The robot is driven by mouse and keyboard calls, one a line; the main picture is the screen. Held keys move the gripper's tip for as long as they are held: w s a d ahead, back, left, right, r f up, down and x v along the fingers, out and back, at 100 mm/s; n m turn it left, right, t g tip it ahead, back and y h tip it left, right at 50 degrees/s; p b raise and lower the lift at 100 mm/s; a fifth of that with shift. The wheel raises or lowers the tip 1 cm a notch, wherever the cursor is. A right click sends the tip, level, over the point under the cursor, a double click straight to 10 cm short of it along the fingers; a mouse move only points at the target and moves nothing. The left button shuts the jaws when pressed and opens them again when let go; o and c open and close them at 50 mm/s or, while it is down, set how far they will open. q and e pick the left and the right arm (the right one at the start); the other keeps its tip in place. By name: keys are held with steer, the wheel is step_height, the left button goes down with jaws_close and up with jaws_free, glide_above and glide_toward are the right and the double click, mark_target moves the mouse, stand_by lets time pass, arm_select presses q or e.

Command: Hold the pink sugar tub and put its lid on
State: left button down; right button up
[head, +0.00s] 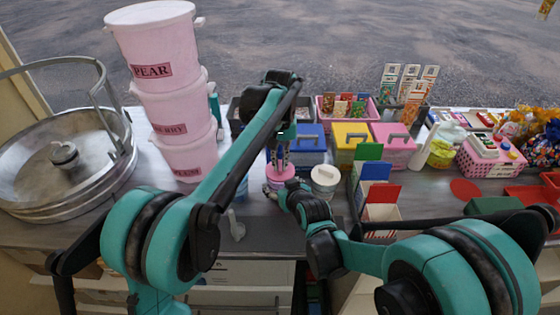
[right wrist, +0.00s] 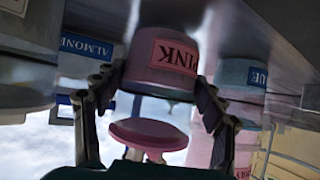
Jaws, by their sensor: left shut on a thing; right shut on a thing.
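The pink sugar tub (right wrist: 165,60) fills the middle of the right wrist view, where its label shows upside down. My right gripper (right wrist: 152,90) has one finger on each side of this tub and is shut on it. The pink lid (right wrist: 148,134), a disc with a small knob, shows beside the tub's open end in that view, apart from it. In the head view my left gripper (head: 280,157) points down right above the pink tub, shut on the lid. Its grip on the knob is too small to see clearly. My right gripper (head: 272,190) reaches the tub from the front.
A white tub (head: 325,178) stands close to the right of the pink one, and a blue tub (head: 241,187) to its left. Stacked pink buckets (head: 180,115) rise at the left. Coloured boxes (head: 352,137) stand behind. A small pale item (head: 236,226) lies in front.

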arm_select(q)
steer(key=c, duration=1.1)
jaws_free()
steer(key=shift+o, duration=0.2)
steer(key=shift+r, duration=3)
jaws_close()
